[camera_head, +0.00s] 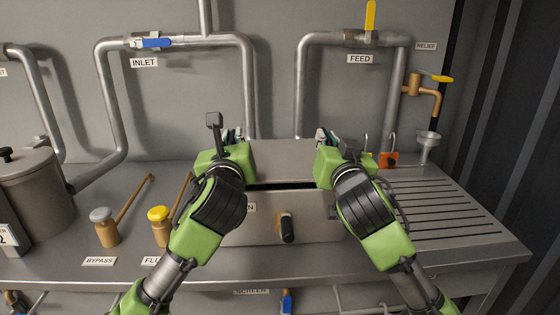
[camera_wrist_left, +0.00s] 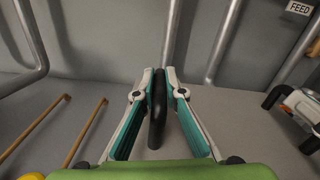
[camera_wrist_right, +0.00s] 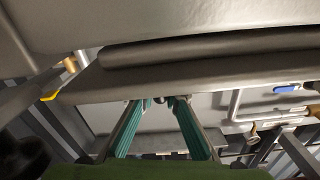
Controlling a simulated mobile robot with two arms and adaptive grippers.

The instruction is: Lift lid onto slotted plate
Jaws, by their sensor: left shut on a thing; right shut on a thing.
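The grey lid (camera_head: 285,158) spans between my two grippers over the metal box (camera_head: 310,230). A dark gap shows between the lid and the box front, so the lid is at least partly off the rim; how high is hard to tell. My left gripper (camera_head: 231,137) is shut on a black handle bar (camera_wrist_left: 158,105), seen upright between its fingers in the left wrist view. My right gripper (camera_head: 325,137) is shut at the lid's right side; its grip point is mostly hidden, with only a small dark piece between the fingertips (camera_wrist_right: 160,100). The slotted plate (camera_head: 455,225) lies bare at the right.
Bypass (camera_head: 107,232) and yellow-capped (camera_head: 158,232) valves and a pot (camera_head: 30,190) stand left. An orange padlock (camera_head: 388,160) and a funnel (camera_head: 428,140) are behind the plate's left part. Pipes with levers (camera_head: 153,43) run along the wall.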

